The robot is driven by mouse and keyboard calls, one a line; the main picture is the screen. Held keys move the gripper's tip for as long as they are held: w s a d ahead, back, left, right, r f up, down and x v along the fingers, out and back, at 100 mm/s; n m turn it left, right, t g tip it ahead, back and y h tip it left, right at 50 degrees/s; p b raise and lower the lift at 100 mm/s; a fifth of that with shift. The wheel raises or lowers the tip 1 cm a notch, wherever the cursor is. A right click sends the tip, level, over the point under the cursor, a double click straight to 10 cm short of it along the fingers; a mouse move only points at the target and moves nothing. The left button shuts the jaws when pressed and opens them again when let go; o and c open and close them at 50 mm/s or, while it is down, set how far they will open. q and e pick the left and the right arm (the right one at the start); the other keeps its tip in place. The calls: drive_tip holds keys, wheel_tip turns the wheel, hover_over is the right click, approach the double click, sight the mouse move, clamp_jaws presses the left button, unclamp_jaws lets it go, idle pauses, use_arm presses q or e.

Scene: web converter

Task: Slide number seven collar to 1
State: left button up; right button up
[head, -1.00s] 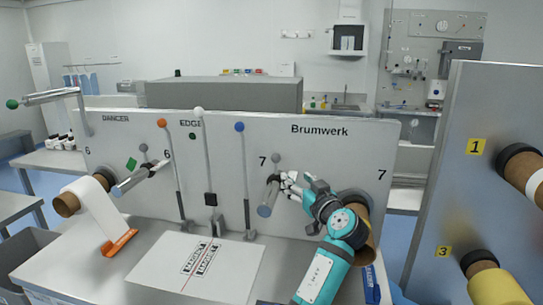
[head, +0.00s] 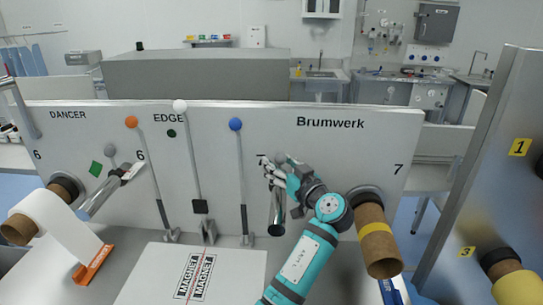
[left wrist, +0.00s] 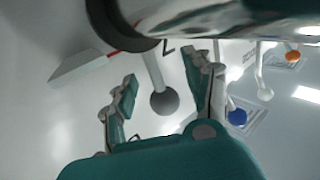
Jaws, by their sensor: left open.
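Two number 7 labels mark the Brumwerk panel (head: 330,150). By the left 7, a silver bar (head: 277,212) sticks out below a grey ball-topped lever (head: 280,157). By the right 7 (head: 398,169), a brown cardboard core (head: 381,256) with a yellow band (head: 375,229) sits on a dark hub. I cannot tell which part is the collar. My left gripper (head: 273,168) is open at the silver bar's panel end. In the left wrist view, the grey ball (left wrist: 165,102) shows between its spread fingers, apparently ungripped. Contact with the bar is unclear. My right gripper is not in view.
Orange (head: 132,122), white (head: 180,106) and blue (head: 236,124) ball levers stand left of my arm. A side panel with a 1 label (head: 520,147) and a yellow core (head: 515,288) stands at right. A sheet with MAGNET labels (head: 195,275) lies in front.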

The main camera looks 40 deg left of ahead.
use_arm(q)
drive_tip(key=shift+d+r, duration=0.1)
drive_tip(key=shift+d, duration=0.05)
drive_tip(key=shift+c, duration=1)
clamp_jaws()
